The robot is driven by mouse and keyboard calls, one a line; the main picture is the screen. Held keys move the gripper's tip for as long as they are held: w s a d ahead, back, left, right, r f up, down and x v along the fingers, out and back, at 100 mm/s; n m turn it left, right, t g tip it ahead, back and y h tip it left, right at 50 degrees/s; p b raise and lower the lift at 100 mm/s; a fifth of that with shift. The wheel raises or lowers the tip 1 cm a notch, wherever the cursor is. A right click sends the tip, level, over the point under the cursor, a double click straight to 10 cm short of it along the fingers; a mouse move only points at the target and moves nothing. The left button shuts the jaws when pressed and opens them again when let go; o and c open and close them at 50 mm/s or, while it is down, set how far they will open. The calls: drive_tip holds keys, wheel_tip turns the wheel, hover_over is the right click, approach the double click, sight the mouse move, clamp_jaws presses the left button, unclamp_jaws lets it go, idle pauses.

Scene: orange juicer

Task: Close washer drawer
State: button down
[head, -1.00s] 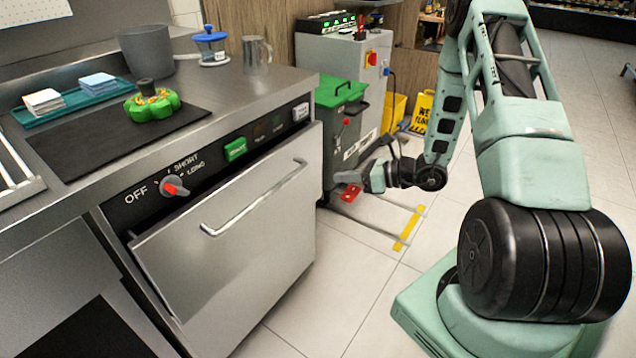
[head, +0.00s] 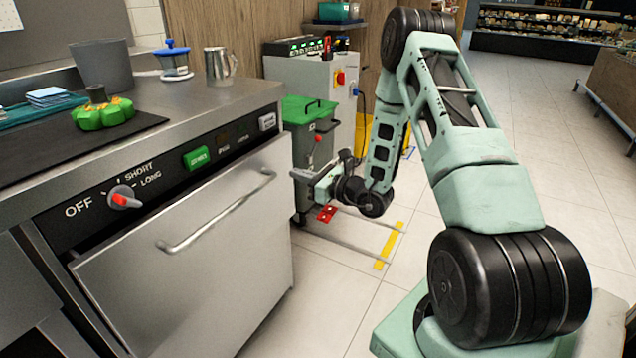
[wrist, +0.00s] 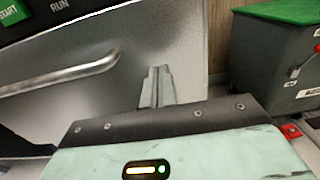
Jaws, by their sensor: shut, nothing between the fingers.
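The washer drawer (head: 205,255) is the steel front with a long bar handle (head: 215,215), under the control panel. Its top edge stands out a little from the machine, so it looks slightly ajar. My gripper (head: 300,176) is beyond the drawer's right edge in the head view, apart from the handle. In the wrist view the fingers (wrist: 157,86) are together and empty, pointing at the steel front (wrist: 190,45). The handle (wrist: 60,75) lies to their left there. I cannot tell if the fingertips touch the front.
A green-lidded grey bin (head: 312,140) stands just behind my gripper. The counter (head: 185,105) above the washer holds a pot (head: 102,66), a metal jug (head: 218,66) and a green object (head: 102,112). Tiled floor (head: 330,290) is clear in front of the washer.

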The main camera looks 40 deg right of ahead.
sight(279, 167)
drive_tip(key=shift+x, duration=2)
drive_tip(key=x, duration=0.4)
drive_tip(key=shift+w+f+b, duration=0.1)
drive_tip(key=shift+w+b, duration=0.05)
drive_tip(key=shift+b, duration=0.15)
drive_tip(key=shift+w+a+r, duration=0.1)
drive_tip(key=shift+w+r, duration=0.1)
drive_tip(key=shift+w, duration=0.05)
